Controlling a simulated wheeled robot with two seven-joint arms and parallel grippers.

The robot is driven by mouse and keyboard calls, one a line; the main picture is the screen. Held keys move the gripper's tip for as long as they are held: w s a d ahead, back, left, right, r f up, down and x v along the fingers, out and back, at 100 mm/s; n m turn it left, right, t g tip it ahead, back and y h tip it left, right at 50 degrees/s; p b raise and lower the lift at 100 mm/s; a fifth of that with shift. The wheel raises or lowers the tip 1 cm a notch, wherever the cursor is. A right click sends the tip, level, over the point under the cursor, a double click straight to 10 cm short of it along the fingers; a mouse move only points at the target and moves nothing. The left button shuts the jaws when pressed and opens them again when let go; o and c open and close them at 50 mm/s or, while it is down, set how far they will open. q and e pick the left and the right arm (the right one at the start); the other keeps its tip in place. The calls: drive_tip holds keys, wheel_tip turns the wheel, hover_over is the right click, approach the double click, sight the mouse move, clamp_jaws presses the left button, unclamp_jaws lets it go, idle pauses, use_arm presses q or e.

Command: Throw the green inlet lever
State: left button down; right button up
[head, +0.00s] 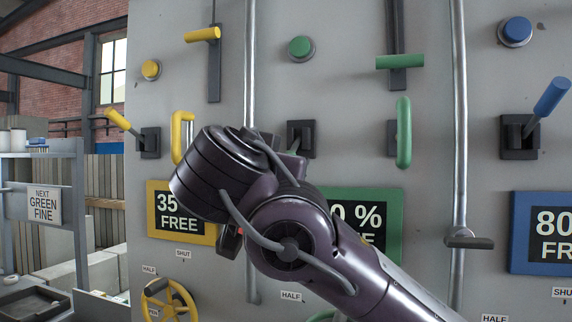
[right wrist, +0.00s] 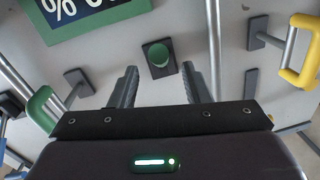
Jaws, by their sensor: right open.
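The green lever's dark square base (head: 301,130) shows in the head view on the grey panel, just above my right arm, which hides the handle. In the right wrist view the green lever (right wrist: 161,68) is seen nearly end-on in front of its dark base. My right gripper (right wrist: 160,78) is open, one finger to each side of the lever in the picture. I cannot tell whether the fingertips reach past its end. No contact shows. In the head view the right gripper is mostly hidden behind my arm. My left gripper is not in view.
A green loop handle (head: 403,130) stands right of the lever and a yellow loop handle (head: 178,137) left. A vertical pipe (head: 249,60) runs close by on the left. A green-framed display (head: 392,215) is below, a green button (head: 301,48) above.

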drive_tip(key=p+x, duration=0.2)
drive_tip(key=x, duration=0.4)
drive_tip(key=shift+w, duration=0.1)
drive_tip(key=shift+c, duration=0.4)
clamp_jaws()
